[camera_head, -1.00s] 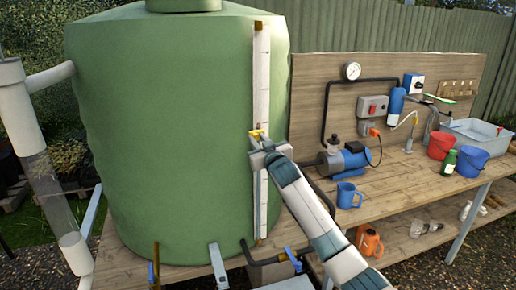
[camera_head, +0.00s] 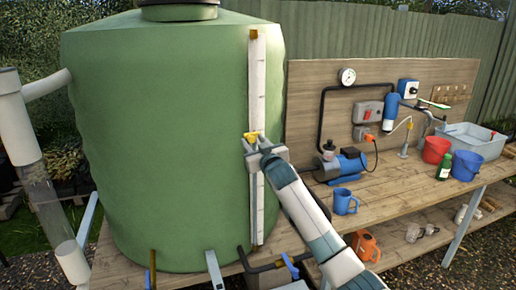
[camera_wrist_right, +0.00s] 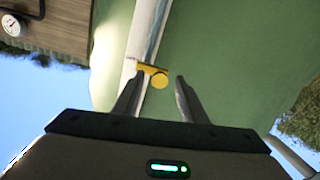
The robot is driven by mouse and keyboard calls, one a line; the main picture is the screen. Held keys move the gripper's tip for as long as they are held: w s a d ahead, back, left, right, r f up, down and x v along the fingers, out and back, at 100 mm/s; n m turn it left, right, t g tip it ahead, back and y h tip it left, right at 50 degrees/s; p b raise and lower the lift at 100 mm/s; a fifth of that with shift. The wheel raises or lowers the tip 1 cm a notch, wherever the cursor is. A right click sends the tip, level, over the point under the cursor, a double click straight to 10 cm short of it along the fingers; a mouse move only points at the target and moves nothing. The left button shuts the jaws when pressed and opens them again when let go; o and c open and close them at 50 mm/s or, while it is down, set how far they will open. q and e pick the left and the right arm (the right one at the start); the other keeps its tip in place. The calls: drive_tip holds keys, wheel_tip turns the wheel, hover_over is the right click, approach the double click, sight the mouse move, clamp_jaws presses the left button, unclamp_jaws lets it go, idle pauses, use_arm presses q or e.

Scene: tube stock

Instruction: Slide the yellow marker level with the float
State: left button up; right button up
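The yellow marker (camera_head: 251,137) sits about halfway up the white gauge strip (camera_head: 257,85) on the front of the green tank (camera_head: 160,130). My right gripper (camera_head: 259,149) is at the marker, reaching in from the lower right. In the right wrist view the marker (camera_wrist_right: 158,80) shows between and slightly beyond the fingertips of my right gripper (camera_wrist_right: 158,82). The fingers are apart, with gaps on both sides of its round knob. I cannot make out the float in either view. My left gripper is not in view.
A wooden bench (camera_head: 390,190) to the right carries a blue pump (camera_head: 343,164), a blue mug (camera_head: 344,201), buckets and a grey sink (camera_head: 470,139). A grey pipe (camera_head: 36,165) runs down left of the tank. The air before the tank's left face is clear.

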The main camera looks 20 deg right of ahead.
drive_tip(key=shift+s, duration=0.1)
drive_tip(key=shift+s+f+b, duration=0.1)
drive_tip(key=shift+s+b, duration=0.35)
drive_tip(key=shift+s, duration=0.4)
drive_tip(key=s+b, duration=0.5)
drive_tip(key=s, duration=1)
drive_tip(key=shift+s+d, duration=0.25)
drive_tip(key=shift+d, duration=0.05)
